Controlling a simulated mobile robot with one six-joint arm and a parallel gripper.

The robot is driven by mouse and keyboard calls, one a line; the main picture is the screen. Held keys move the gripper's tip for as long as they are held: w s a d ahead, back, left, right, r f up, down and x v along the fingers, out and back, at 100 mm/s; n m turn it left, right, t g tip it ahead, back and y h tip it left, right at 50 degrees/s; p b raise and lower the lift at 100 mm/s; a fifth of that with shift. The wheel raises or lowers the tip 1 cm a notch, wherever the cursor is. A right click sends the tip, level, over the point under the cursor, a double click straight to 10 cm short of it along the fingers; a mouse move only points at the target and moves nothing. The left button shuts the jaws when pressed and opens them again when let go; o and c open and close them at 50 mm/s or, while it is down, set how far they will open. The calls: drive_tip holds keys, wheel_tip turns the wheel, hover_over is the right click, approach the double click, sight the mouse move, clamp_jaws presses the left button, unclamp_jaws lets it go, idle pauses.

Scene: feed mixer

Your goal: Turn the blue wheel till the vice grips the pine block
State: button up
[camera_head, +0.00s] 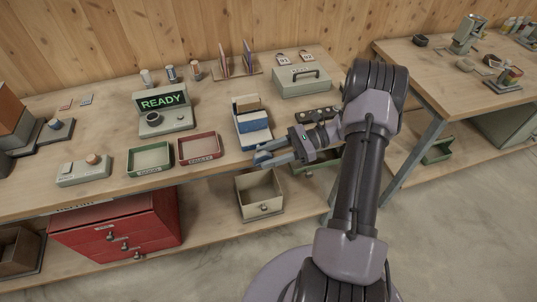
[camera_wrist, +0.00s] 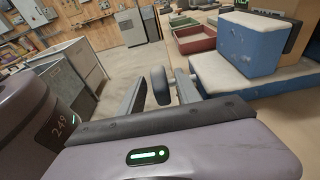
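A blue stepped body with pale tops, which looks like the vice (camera_head: 256,139), stands at the table's front edge; it also shows at the upper right of the wrist view (camera_wrist: 245,47). A brown wooden block, seemingly the pine block (camera_head: 249,103), sits at its back part. Whether the jaws touch it I cannot tell. My gripper (camera_head: 262,155) is open in front of the vice, pointing left. In the wrist view a dark grey-blue rounded disc, perhaps the wheel (camera_wrist: 160,86), lies between the spread fingers, with a gap to each. No clearly blue wheel shows.
A green tray (camera_head: 149,173) and a red tray (camera_head: 199,161) lie left of the vice. A READY display unit (camera_head: 165,123) stands behind them.

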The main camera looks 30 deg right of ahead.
drive_tip(key=shift+d, duration=0.1)
drive_tip(key=p+v, duration=0.3)
drive_tip(key=v, duration=1.4)
drive_tip(key=shift+s+d, duration=0.1)
drive_tip(key=shift+d, duration=0.05)
